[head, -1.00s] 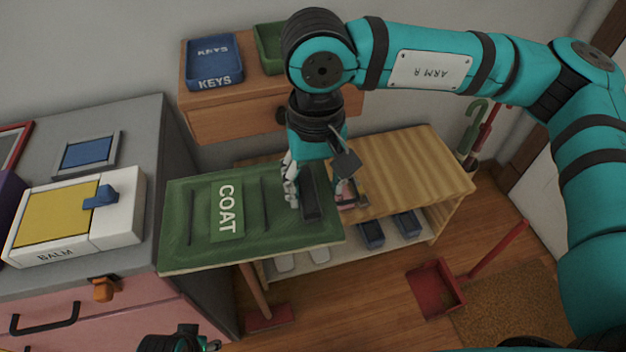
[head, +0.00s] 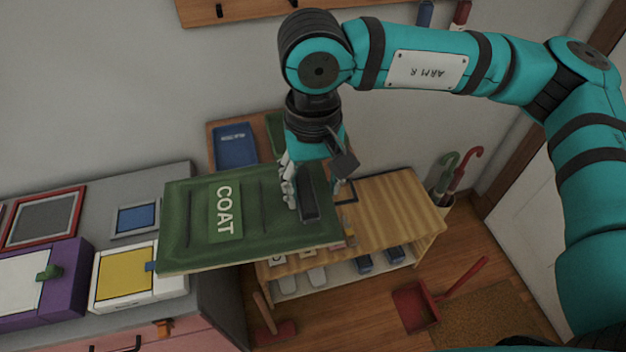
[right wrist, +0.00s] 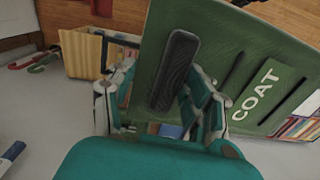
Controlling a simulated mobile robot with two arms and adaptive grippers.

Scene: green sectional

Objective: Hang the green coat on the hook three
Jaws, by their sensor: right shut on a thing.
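The green coat (head: 268,243) is a flat, board-like panel with a pale edge and a "COAT" label. It lies roughly level in the head view, above the bench. My right gripper (head: 318,192) is shut on the coat near its right end, at a dark raised strip. The coat also fills the upper right of the right wrist view (right wrist: 215,65). A wooden rail (head: 285,8) with dark hooks shows at the top edge of the head view. It is cut off, and I cannot tell which hook is three. My left gripper is out of view.
A slatted wooden bench (head: 395,210) stands below and right of the coat. A grey cabinet (head: 140,192) with a yellow-lidded box (head: 125,272) is at the left. A blue tray (head: 236,147) sits behind the coat. Umbrellas (head: 458,170) and a red dustpan (head: 415,305) are at the right.

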